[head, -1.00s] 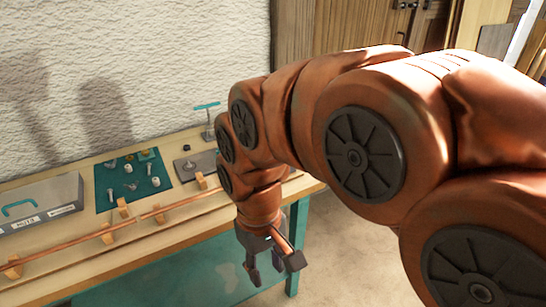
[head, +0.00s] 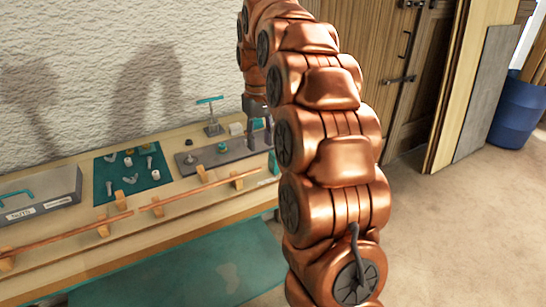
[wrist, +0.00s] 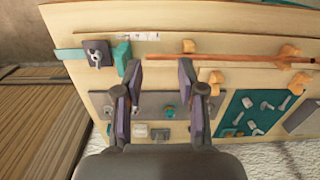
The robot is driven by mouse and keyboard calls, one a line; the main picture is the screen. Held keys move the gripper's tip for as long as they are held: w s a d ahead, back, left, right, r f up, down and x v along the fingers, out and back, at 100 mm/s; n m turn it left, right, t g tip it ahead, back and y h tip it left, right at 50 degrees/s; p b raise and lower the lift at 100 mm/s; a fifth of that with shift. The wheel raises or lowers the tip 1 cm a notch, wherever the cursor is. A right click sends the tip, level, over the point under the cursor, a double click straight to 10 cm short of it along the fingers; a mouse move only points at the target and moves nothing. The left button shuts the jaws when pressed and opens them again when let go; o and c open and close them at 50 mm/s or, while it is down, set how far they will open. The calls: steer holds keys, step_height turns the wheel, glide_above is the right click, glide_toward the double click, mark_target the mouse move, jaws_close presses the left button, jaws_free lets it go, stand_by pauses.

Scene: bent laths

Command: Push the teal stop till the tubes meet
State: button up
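The teal stop (wrist: 122,57) is a small upright block beside a dark clamp block with a knob (wrist: 97,53) at the bench end in the wrist view. A copper tube (wrist: 245,62) lies on wooden blocks, its near end apart from the stop. In the head view this tube (head: 200,191) lies in line with a second copper tube (head: 62,240), with a small gap between them. My gripper (wrist: 159,68) is open and empty, its fingers spread above the bench.
A teal mat (head: 130,175) with several small parts lies behind the tubes. A grey plate (head: 215,154) and a small teal-handled stand (head: 212,118) are near the wall. A grey box (head: 40,195) stands at the left. Open floor lies right of the bench.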

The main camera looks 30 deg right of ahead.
glide_above(273, 154)
steer(key=f, duration=0.2)
steer(key=shift+f+m+b, duration=0.1)
steer(key=shift+m+b, duration=0.2)
steer(key=shift+b, duration=0.15)
steer(key=shift+f+p, duration=0.5)
steer(key=shift+f, duration=3.3)
steer(key=shift+c, duration=0.4)
jaws_close()
